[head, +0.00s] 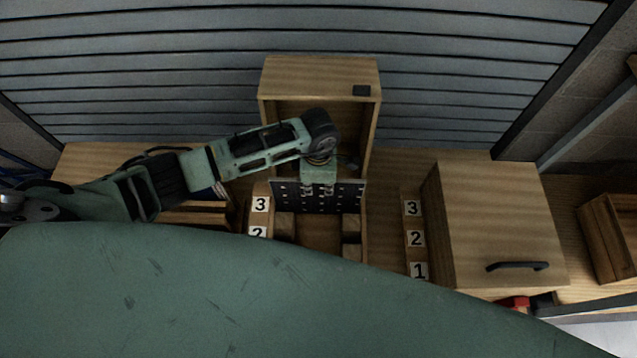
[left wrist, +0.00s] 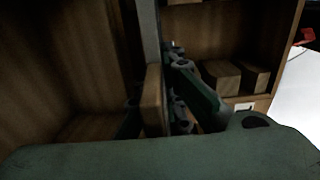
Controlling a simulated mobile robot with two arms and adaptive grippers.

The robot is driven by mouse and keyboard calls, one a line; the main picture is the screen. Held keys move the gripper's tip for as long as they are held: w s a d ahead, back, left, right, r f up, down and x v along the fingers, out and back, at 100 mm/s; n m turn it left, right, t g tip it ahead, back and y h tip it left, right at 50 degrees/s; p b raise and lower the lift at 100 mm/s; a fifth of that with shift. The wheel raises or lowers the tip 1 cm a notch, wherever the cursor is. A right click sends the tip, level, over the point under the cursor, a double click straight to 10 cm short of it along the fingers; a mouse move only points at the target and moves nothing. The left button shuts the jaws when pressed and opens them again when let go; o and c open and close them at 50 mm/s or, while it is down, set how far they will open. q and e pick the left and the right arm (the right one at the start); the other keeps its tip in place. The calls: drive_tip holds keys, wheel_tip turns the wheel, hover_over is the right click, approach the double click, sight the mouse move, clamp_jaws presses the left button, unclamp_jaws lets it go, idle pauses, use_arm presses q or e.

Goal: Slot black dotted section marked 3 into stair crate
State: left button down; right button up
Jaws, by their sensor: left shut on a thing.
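The black dotted section (head: 347,197) is a dark panel with rows of pale dots. It stands roughly upright across the wooden stair crate (head: 320,67), between its side walls, above the wooden step blocks. I cannot make out a number on the panel. My left gripper (head: 318,186) reaches in from the left and is shut on the panel near its top middle. In the left wrist view the fingers (left wrist: 165,112) close around a wooden piece (left wrist: 154,98) at the panel. Whether the panel's lower edge sits in a slot cannot be told. My right gripper is not in view.
Number tags 3 (head: 261,204) and 2 run down the crate's left side, partly hidden by my body. Tags 3, 2 and 1 (head: 419,270) run down the right. A wooden cabinet with a black handle (head: 517,266) stands close on the right, with a wooden box (head: 606,238) beyond.

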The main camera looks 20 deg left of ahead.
sight(319, 196)
use_arm(q)
drive_tip(key=shift+f+b, duration=2.75)
drive_tip(key=shift+f, duration=0.4)
drive_tip(key=c, duration=1.8)
unclamp_jaws()
drive_tip(key=shift+s+f, duration=0.1)
drive_tip(key=shift+f, duration=0.05)
wheel_tip(319, 196, up, 12)
drive_tip(key=shift+r, duration=0.1)
